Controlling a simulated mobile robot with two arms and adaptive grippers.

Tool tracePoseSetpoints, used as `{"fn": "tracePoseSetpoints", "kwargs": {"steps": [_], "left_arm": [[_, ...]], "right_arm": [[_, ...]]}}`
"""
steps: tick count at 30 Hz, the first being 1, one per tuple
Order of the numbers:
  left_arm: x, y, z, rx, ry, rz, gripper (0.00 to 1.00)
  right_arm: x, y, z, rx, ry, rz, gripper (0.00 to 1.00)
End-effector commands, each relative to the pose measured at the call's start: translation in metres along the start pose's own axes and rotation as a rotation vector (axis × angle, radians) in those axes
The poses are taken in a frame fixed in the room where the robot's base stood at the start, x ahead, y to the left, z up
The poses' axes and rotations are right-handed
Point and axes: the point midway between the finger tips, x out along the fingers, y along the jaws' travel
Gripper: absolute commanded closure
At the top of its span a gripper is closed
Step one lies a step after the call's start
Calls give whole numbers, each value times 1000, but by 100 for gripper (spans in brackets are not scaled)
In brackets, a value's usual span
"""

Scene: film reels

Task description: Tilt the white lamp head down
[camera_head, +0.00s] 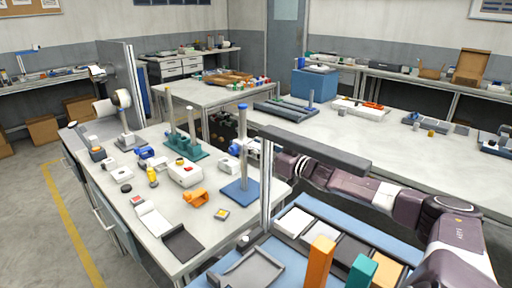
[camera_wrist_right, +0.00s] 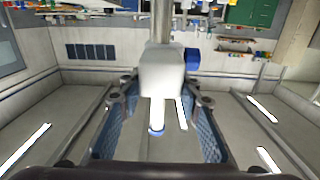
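The white lamp head (camera_wrist_right: 162,76) is a pale block on an upright post in the right wrist view, with a short white cylinder ending in a blue ring below it. In the head view the lamp head (camera_head: 250,146) sits partway up a grey post on a blue square base (camera_head: 240,192). My right gripper (camera_wrist_right: 162,90) is open, its blue-padded fingers on either side of the lamp head, with gaps visible on both sides. In the head view, a nearer grey upright partly hides this gripper. My left gripper is not in view.
The white workbench (camera_head: 140,183) holds a green stand (camera_head: 188,150), an orange part (camera_head: 195,198) and other small items left of the lamp. A grey upright and crossbar (camera_head: 318,150) stand close to my right arm. A blue tray with several bins is in front.

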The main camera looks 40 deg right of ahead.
Motion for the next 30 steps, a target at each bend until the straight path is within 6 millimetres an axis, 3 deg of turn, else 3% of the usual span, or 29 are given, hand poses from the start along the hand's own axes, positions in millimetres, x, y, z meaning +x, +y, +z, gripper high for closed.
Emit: {"fn": "tracePoseSetpoints", "kwargs": {"steps": [6, 17, 30], "left_arm": [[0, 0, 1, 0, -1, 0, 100], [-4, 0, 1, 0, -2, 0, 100], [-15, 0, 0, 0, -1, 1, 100]], "right_arm": [[0, 0, 0, 0, 0, 0, 93], [0, -1, -1, -66, 0, 0, 93], [0, -8, 1, -422, 1, 0, 93]]}}
